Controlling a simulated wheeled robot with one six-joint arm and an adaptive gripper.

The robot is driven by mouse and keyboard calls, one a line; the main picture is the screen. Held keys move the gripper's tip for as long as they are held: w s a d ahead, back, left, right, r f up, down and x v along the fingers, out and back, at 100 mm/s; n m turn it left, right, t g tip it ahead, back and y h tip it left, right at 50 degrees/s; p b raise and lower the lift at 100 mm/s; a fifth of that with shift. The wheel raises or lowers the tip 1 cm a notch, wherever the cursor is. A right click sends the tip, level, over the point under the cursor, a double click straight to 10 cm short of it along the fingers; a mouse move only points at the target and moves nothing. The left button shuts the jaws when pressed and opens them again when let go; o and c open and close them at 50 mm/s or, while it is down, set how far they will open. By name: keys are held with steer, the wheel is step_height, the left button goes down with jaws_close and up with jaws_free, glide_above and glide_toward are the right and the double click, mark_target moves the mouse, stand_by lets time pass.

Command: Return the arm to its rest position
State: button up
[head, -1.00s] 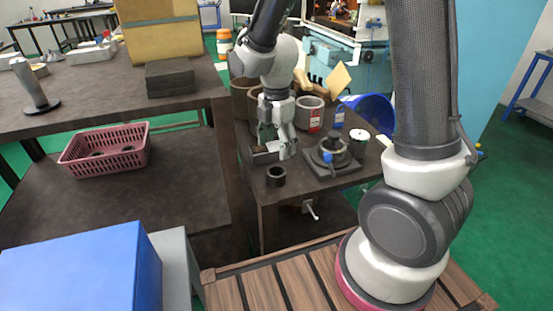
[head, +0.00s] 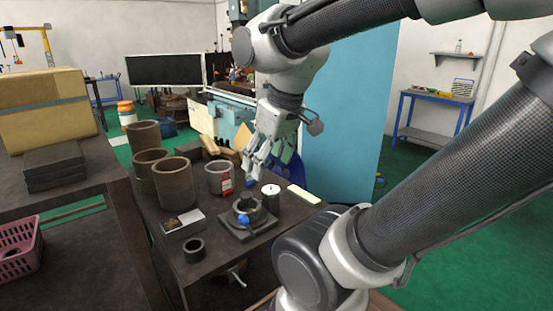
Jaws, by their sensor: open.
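My gripper (head: 262,158) hangs from my raised arm in the upper middle of the head view. Its fingers point down and left, and it looks open and empty. It is above the back right part of the dark table (head: 185,236), behind the chuck. The chuck (head: 247,212) sits on a dark square base near the table's front right, with a blue-tipped part on its near side. A small dark ring (head: 194,250) stands at the front left of the table. A shallow tray (head: 183,223) lies behind the ring.
Several tall brown cylinders (head: 173,187) stand at the table's back left. A grey cup with a red label (head: 219,177), a white-topped can (head: 270,197) and a pale yellow block (head: 304,195) are on the table. A cardboard box (head: 45,108) stands at left. A light-blue panel (head: 350,120) rises behind my arm.

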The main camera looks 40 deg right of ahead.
steer(key=shift+s+d+r+m, duration=0.1)
steer(key=shift+s+d+m, duration=0.1)
steer(key=shift+s+m, duration=0.35)
steer(key=shift+s+d+r+m, duration=0.1)
steer(key=shift+s+d+m, duration=0.05)
steer(key=shift+s+m, duration=0.35)
